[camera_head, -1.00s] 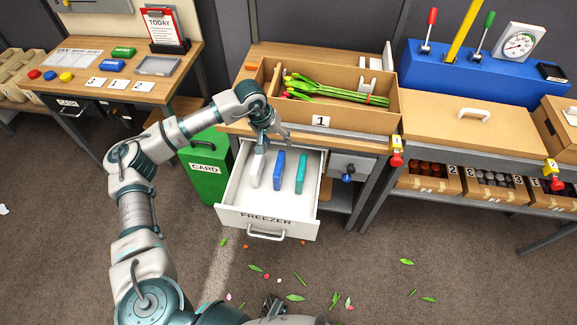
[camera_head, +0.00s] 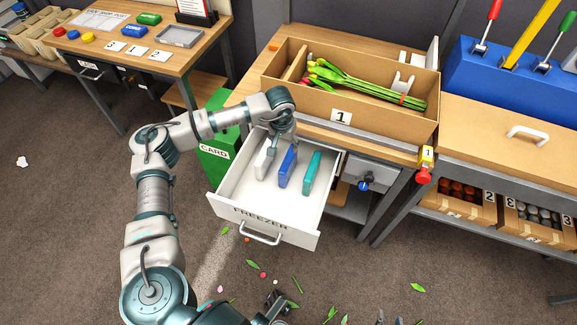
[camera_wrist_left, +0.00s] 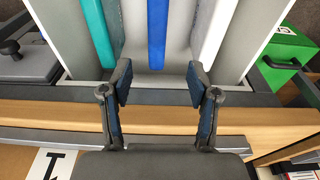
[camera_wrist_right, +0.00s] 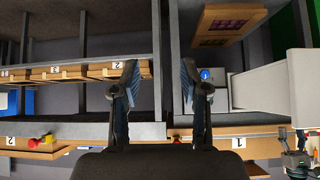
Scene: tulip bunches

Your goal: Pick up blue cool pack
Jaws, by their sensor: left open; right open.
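The blue cool pack (camera_head: 287,166) stands on its edge in the open freezer drawer (camera_head: 309,233), between a white pack (camera_head: 264,158) and a teal pack (camera_head: 311,174). My left gripper (camera_head: 284,138) is open above the back end of the blue pack. In the left wrist view the blue pack (camera_wrist_left: 157,35) lines up with the gap between the open fingers (camera_wrist_left: 158,84), with nothing gripped; whether they touch it cannot be told. My right gripper (camera_head: 273,305) is low at the bottom of the head view; its fingers show open and empty in the right wrist view (camera_wrist_right: 160,80).
A wooden box with tulips (camera_head: 365,83) sits on the bench above the drawer. A green CARD bin (camera_head: 218,150) stands left of the drawer. The bench edge (camera_wrist_left: 160,115) lies close under the left fingers. Leaves and petals litter the floor.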

